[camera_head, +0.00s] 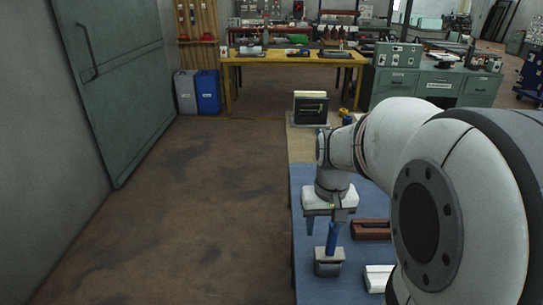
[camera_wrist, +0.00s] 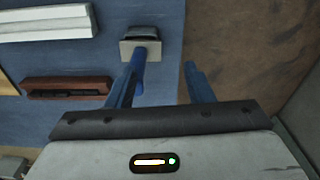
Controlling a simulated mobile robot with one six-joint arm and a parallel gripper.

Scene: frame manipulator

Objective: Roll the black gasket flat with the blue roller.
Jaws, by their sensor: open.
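My gripper (camera_head: 320,232) is open and points down over the near part of the blue-topped table. In the wrist view its two dark blue fingers stand apart (camera_wrist: 163,68). A brighter blue upright handle, which looks like the blue roller (camera_wrist: 139,70), stands at a grey block-like holder (camera_wrist: 140,48), close to the left finger. Whether it touches that finger I cannot tell. In the head view the roller (camera_head: 332,240) rises from the holder (camera_head: 328,263) below the gripper. A black upright frame (camera_head: 311,110) stands at the table's far end; I cannot make out the gasket on it.
A red-brown tray (camera_head: 370,230) and a white ridged block (camera_head: 378,278) lie right of the holder. A yellow bench (camera_head: 290,58) and green cabinets (camera_head: 432,82) stand farther back. Bare floor (camera_head: 190,210) lies left of the table. My arm hides the table's right side.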

